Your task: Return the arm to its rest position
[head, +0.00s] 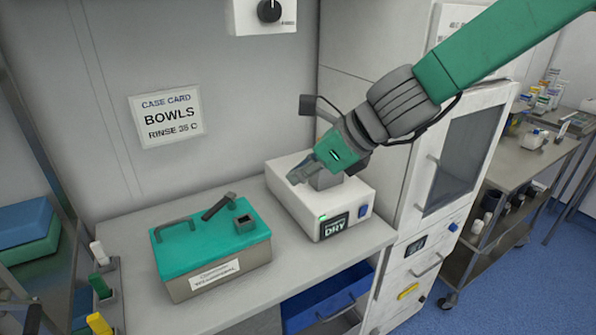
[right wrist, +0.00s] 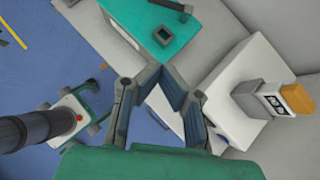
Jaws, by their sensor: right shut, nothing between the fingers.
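My right arm (head: 490,50) reaches in from the upper right in the head view. Its gripper (head: 296,176) hangs over the white unit marked DRY (head: 315,222), by a grey block on the unit's top. In the right wrist view the fingers (right wrist: 161,70) come together at the tips with nothing between them. The wrist view shows the white unit (right wrist: 232,112) on the right, with an orange-topped grey piece (right wrist: 272,98) on it, apart from the fingers. My left gripper is not in view.
A teal-lidded box (head: 195,250) stands left of the unit on the counter (head: 125,213); its lid also shows in the wrist view (right wrist: 140,15). A white cabinet (head: 408,200) stands close on the right. An open blue drawer (head: 315,302) lies below the counter.

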